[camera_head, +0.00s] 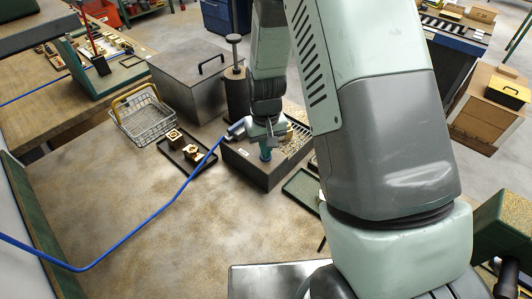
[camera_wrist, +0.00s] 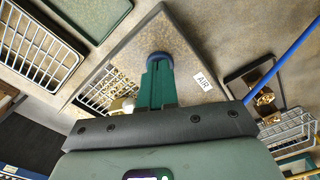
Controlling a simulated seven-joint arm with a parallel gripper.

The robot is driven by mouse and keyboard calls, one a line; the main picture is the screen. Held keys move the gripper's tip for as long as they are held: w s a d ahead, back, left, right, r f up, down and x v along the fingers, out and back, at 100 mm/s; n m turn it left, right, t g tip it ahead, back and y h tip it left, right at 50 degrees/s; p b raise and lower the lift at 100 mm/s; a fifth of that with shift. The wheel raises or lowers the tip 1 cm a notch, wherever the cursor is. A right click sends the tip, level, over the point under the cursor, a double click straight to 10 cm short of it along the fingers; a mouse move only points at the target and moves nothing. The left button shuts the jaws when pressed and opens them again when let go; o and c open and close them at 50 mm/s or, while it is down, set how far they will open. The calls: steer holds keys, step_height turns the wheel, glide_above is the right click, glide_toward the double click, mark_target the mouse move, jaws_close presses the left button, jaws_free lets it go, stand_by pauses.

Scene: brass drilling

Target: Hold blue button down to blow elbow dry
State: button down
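The blue button (camera_wrist: 158,56) is on the top of a box marked AIR (camera_wrist: 203,80). The same box (camera_head: 262,175) shows in the head view. My gripper (camera_wrist: 157,64) points down at the button, its green fingers side by side with no clear gap. The fingertips overlap the button; whether they touch it or press it down I cannot tell. In the head view my gripper (camera_head: 265,155) is over the box. A pale brass piece (camera_wrist: 122,105), likely the elbow, lies on the box's grating, partly hidden by my gripper.
A dark tray (camera_head: 187,150) with brass parts and a wire basket (camera_head: 146,115) stand left of the box. A blue hose (camera_head: 150,222) crosses the table to a grey nozzle (camera_head: 238,129). A green tray (camera_head: 302,188) lies right.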

steer(key=shift+r, duration=2.95)
steer(key=shift+r, duration=0.15)
steer(key=s+d+r+m+t, duration=0.1)
steer(key=s+d+r, duration=0.15)
steer(key=r, duration=0.65)
steer(key=s+d+r+t, duration=0.2)
steer(key=s+r, duration=0.2)
steer(key=r, duration=0.6)
steer(key=s+d+r+t, duration=0.1)
steer(key=s+r, duration=0.3)
steer(key=s, duration=0.3)
steer(key=s+d+r+m+t, duration=0.1)
steer(key=s+r, duration=0.3)
steer(key=s, duration=0.4)
steer(key=shift+s+d+r+m+t, duration=0.25)
steer(key=shift+s+d+m+t, duration=0.05)
steer(key=shift+d, duration=0.35)
steer(key=shift+w, duration=0.15)
